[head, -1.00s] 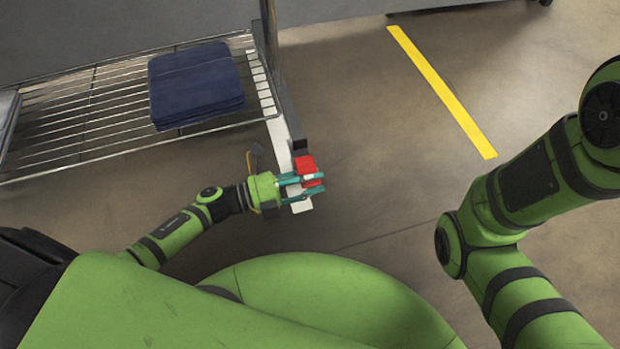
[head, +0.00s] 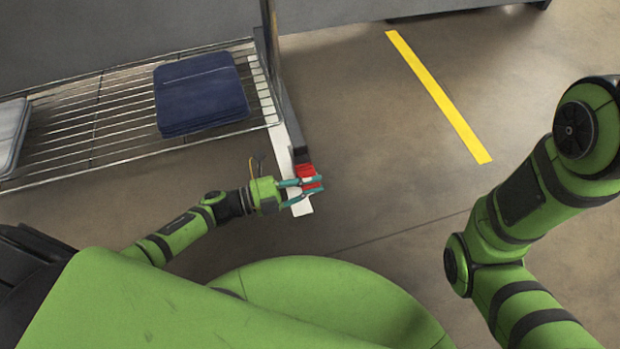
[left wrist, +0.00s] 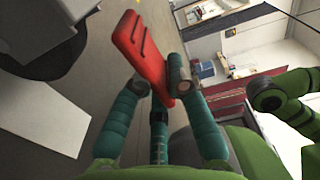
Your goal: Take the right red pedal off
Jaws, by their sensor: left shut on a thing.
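The red pedal (head: 306,171) is at the near end of the dark rail, beside the white bar (head: 301,208) in the head view. My left gripper (head: 319,184) is shut on it there. In the left wrist view the red pedal (left wrist: 141,52) is a long slab with dark grooves, and the fingertips of my left gripper (left wrist: 158,80) press on its two sides near the lower end. Floor shows between the pedal and the dark round part at upper left there; whether it still touches its mount is unclear. My right gripper is outside both views.
A wire shelf (head: 95,119) with a folded dark blue stack (head: 200,95) is at the upper left. A dark post (head: 270,35) rises by its right end. Floor with a yellow stripe (head: 438,95) is clear to the right. My right arm (head: 520,205) is at the right.

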